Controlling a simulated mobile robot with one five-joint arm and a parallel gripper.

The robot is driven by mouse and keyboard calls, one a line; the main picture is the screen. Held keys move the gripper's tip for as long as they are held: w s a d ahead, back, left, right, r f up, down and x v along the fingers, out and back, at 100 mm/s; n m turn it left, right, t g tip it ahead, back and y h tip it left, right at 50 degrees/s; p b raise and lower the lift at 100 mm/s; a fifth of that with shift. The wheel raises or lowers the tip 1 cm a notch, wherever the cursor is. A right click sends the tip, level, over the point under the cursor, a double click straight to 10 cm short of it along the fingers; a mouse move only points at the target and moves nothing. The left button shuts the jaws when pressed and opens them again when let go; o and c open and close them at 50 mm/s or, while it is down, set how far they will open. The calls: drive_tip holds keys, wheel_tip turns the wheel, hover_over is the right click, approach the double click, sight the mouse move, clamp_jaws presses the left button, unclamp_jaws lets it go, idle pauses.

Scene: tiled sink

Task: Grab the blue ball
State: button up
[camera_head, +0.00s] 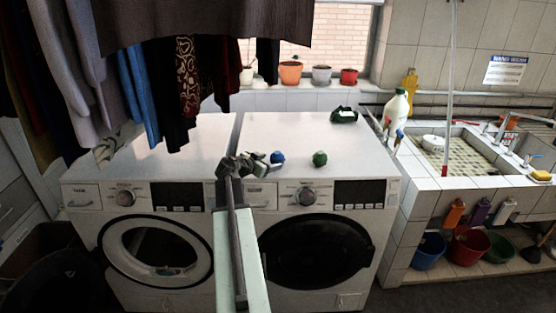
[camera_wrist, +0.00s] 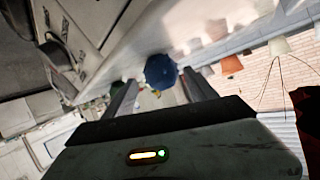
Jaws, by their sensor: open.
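The blue ball (camera_head: 277,157) sits on top of the right washing machine, near its front left part, just right of my gripper (camera_head: 262,161). In the wrist view the blue ball (camera_wrist: 161,71) shows beyond and between the two fingers of my gripper (camera_wrist: 160,92). The fingers are apart and the gripper is open. I cannot tell from these frames how far the ball is from the fingertips. My arm reaches up in front of the machine.
A green object (camera_head: 320,158) sits right of the ball on the right washing machine (camera_head: 290,130). A dark green item (camera_head: 344,115) lies at its back right. A white jug (camera_head: 396,106) stands by the sink (camera_head: 450,150). Clothes (camera_head: 190,75) hang above the left machine.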

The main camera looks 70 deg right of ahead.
sight(273, 158)
drive_tip(key=b+x, duration=0.2)
drive_tip(key=x, duration=0.4)
drive_tip(key=shift+d+r, duration=0.1)
drive_tip(key=shift+d, duration=0.15)
drive_tip(key=shift+a+r, duration=0.1)
drive_tip(key=c, duration=1.2)
drive_tip(key=shift+r+p, duration=0.2)
drive_tip(key=shift+p, duration=0.1)
drive_tip(key=w+a, duration=0.1)
drive_tip(key=a, duration=0.4)
drive_tip(key=w+a, duration=0.2)
drive_tip(key=a, duration=0.4)
drive_tip(key=w+a, duration=0.1)
drive_tip(key=a, duration=0.5)
drive_tip(key=shift+w+a+f, duration=0.1)
drive_tip(key=shift+w+a, duration=0.05)
drive_tip(key=shift+a, duration=0.1)
